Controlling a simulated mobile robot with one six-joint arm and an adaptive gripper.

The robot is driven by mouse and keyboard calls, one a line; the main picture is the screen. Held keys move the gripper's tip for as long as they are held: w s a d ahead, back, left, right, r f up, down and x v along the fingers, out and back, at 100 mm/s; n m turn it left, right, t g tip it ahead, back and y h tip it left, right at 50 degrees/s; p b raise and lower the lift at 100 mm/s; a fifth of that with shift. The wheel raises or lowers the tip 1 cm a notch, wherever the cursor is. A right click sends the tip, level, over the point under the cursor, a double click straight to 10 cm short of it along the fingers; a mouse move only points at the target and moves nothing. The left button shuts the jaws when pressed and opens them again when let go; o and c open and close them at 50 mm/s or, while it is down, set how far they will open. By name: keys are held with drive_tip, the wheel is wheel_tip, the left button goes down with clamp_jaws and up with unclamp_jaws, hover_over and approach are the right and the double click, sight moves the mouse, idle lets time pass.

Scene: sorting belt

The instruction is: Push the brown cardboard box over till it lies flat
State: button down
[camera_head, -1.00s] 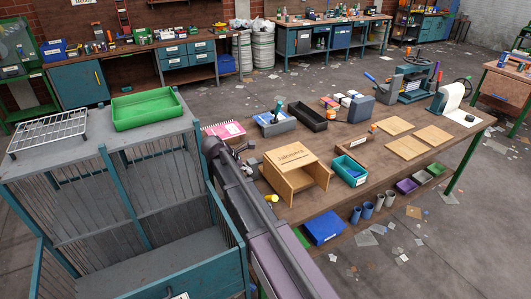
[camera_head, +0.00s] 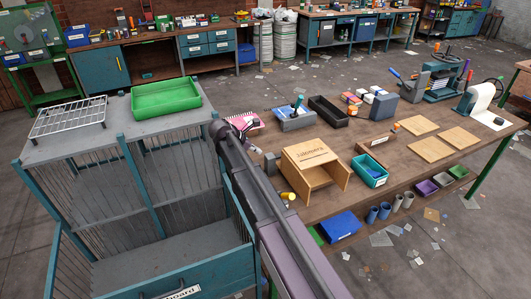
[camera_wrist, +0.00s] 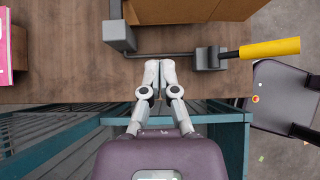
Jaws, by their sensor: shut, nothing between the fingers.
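The brown cardboard box (camera_head: 308,154) stands on the wooden workbench in the head view. Its printed face is up and an open side with flaps faces the front. In the wrist view, part of the box (camera_wrist: 180,10) shows at the top edge. My gripper (camera_wrist: 159,66) is shut and empty, with its fingertips together near the bench edge, apart from the box and short of it. A dark bar lies between the fingertips and the box in that picture. In the head view, I cannot make out the fingers; my arm crosses in front of the bench's left end.
A clamp with a yellow handle (camera_wrist: 270,48) lies beside the box. A teal tray (camera_head: 370,171) is to the box's right, and a pink notebook (camera_head: 243,122) behind left. A teal cage cart (camera_head: 215,262) stands left of the bench. Several bins and boards occupy the bench.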

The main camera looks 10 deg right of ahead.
sight(287, 158)
drive_tip(key=b+x, duration=0.2)
drive_tip(key=x, duration=0.1)
drive_tip(key=b+x, duration=0.2)
drive_tip(key=x, duration=0.2)
drive_tip(key=d+r+b+x, duration=0.1)
drive_tip(key=b+x, duration=0.1)
drive_tip(key=x, duration=0.2)
drive_tip(key=shift+w+d, duration=0.2)
drive_tip(key=shift+w, duration=0.05)
drive_tip(key=shift+w+d, duration=0.25)
drive_tip(key=shift+d, duration=0.45)
drive_tip(key=shift+d, duration=0.25)
